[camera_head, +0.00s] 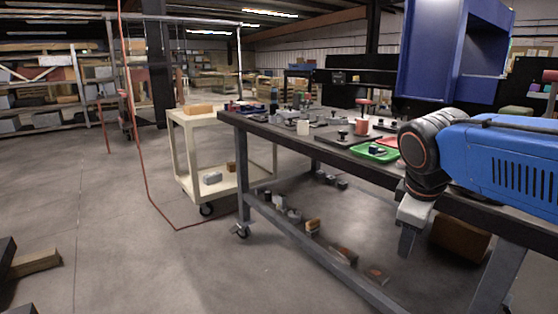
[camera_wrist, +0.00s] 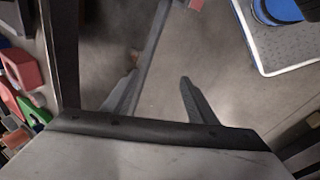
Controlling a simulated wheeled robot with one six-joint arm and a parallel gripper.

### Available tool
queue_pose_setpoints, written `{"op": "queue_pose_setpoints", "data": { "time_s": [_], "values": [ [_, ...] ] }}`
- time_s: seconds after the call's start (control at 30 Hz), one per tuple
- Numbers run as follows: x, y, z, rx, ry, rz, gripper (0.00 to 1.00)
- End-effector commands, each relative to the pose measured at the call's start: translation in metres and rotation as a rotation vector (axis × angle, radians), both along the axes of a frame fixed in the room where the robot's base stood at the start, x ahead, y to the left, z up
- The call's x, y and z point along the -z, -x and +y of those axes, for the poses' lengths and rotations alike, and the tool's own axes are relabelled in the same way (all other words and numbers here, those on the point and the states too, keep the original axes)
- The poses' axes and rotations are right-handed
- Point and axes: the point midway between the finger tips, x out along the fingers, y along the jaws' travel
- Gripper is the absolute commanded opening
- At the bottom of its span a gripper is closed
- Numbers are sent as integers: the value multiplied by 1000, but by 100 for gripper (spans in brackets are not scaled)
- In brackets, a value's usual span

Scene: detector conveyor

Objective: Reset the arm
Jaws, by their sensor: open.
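My blue arm reaches in from the right in the head view, above the near right end of the dark workbench (camera_head: 325,143). Its dark wrist joint bends downward. My gripper (camera_head: 405,243) hangs below it in front of the bench, partly seen. In the wrist view my gripper (camera_wrist: 159,76) has its two grey fingers spread apart. Nothing is between them, and the grey floor shows beyond.
The bench carries a green tray (camera_head: 374,153), a red-topped part (camera_head: 362,126) and several small parts. A cream cart (camera_head: 189,157) stands at its left. A brown box (camera_head: 460,238) sits beneath the bench. The floor at left is mostly clear.

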Motion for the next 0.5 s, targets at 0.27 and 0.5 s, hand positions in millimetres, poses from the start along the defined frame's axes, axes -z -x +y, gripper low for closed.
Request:
{"op": "queue_pose_setpoints", "data": {
  "time_s": [0.27, 0.5],
  "values": [
    [72, 82, -9, 436, -290, -94, 53],
    [115, 120, -5, 697, -459, -139, 53]
  ]
}}
